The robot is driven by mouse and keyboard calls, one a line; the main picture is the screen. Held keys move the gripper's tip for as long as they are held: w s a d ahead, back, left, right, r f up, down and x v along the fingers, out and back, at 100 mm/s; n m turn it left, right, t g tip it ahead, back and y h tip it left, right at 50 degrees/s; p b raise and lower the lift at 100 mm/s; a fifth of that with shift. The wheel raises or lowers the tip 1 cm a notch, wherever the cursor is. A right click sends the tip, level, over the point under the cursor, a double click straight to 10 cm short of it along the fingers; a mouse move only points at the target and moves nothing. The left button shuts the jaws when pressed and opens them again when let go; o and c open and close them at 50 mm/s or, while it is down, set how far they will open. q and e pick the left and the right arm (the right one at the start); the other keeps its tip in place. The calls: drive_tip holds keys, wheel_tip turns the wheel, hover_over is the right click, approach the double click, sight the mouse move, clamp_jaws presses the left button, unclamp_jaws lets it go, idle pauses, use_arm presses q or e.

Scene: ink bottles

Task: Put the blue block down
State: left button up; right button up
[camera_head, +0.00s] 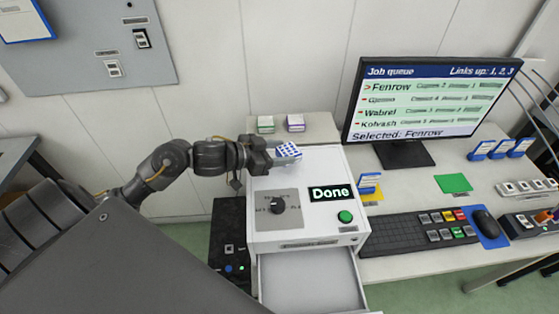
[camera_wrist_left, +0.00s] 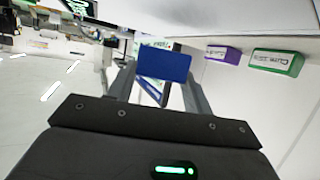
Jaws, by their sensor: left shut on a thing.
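The blue block (camera_head: 289,150) has white markings on the side that shows in the head view. My left gripper (camera_head: 283,156) is shut on it and holds it over the back part of the white machine (camera_head: 318,165). In the left wrist view the plain blue face of the block (camera_wrist_left: 164,66) sits between the two fingers of my left gripper (camera_wrist_left: 160,84). Whether the block touches the machine top cannot be told. My right gripper is not in view.
A green block (camera_head: 265,124) and a purple block (camera_head: 295,123) stand behind the machine. The machine has a "Done" display (camera_head: 331,193) and an open, empty drawer (camera_head: 311,281). Several blue-and-white blocks stand on the desk. A green pad (camera_head: 453,183) lies bare beside the keyboard (camera_head: 414,232).

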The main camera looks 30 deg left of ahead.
use_arm(q)
drive_tip(key=shift+w+a+f, duration=0.1)
drive_tip(key=shift+w+f, duration=0.1)
drive_tip(key=shift+f, duration=1.55)
drive_tip(key=shift+f, duration=0.2)
drive_tip(key=o, duration=1.3)
drive_tip(key=shift+r, duration=0.1)
drive_tip(key=shift+s+a+r, duration=0.1)
drive_tip(key=shift+s+a, duration=0.05)
drive_tip(key=b+v, duration=0.1)
drive_tip(key=v, duration=1)
drive_tip(key=shift+s+a+r, duration=0.15)
drive_tip(key=shift+s+r, duration=0.05)
drive_tip(key=shift+s, duration=0.05)
